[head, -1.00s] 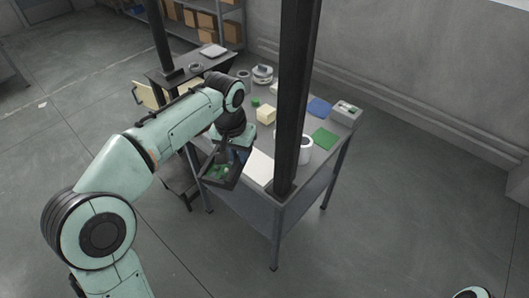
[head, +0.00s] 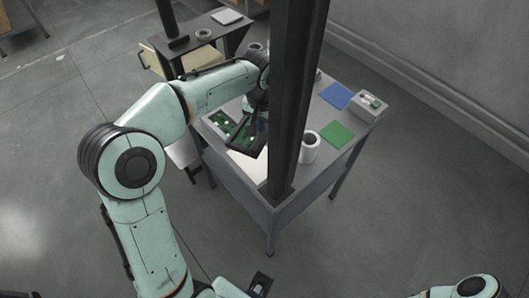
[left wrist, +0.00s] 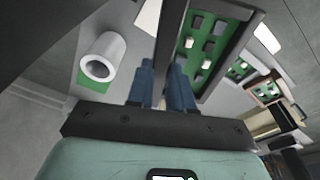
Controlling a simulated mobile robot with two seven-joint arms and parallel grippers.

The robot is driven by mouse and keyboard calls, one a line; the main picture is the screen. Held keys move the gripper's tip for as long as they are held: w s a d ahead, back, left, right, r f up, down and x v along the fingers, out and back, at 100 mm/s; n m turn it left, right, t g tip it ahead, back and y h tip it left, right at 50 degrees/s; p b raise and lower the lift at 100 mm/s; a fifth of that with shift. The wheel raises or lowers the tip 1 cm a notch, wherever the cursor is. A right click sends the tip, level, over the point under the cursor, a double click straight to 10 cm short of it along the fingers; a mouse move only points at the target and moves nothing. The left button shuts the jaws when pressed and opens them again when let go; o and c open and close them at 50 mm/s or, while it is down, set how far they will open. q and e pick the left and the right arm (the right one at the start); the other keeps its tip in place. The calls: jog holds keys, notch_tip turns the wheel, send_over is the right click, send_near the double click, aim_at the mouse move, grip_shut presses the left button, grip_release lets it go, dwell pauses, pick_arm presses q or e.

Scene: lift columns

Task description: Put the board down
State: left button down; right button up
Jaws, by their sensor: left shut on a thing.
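The board (head: 245,139) is a green panel with small pale parts in a dark frame. My left gripper (head: 258,112) is shut on it, over the left part of the grey table (head: 318,188). In the left wrist view the two blue-grey fingers of the left gripper (left wrist: 163,88) close on the dark frame's edge, and the board (left wrist: 203,45) extends up and right. The board looks tilted; whether it touches the table cannot be told. A second green board (head: 220,122) lies beside it, partly hidden by my arm. My right gripper is not clearly seen.
A white cylinder (head: 310,148), a green mat (head: 337,134), a blue mat (head: 336,95) and a grey box (head: 369,107) stand on the table's right side. A dark column (head: 295,100) hides the table's middle. A smaller dark table (head: 203,40) stands behind.

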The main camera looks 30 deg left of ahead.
pick_arm(q)
notch_tip(320, 180, down, 13)
jog(key=shift+w+f+b, duration=0.1)
jog(key=shift+w+b, duration=0.05)
jog(key=shift+b, duration=0.5)
jog(key=c, duration=1)
grip_release()
jog(key=shift+r, duration=0.25)
jog(key=r, duration=0.3)
jog(key=s+r, duration=0.1)
jog(key=r, duration=0.3)
jog(key=r+p, duration=0.1)
jog(key=r, duration=0.3)
jog(key=shift+s+r, duration=0.25)
jog(key=shift+s, duration=0.05)
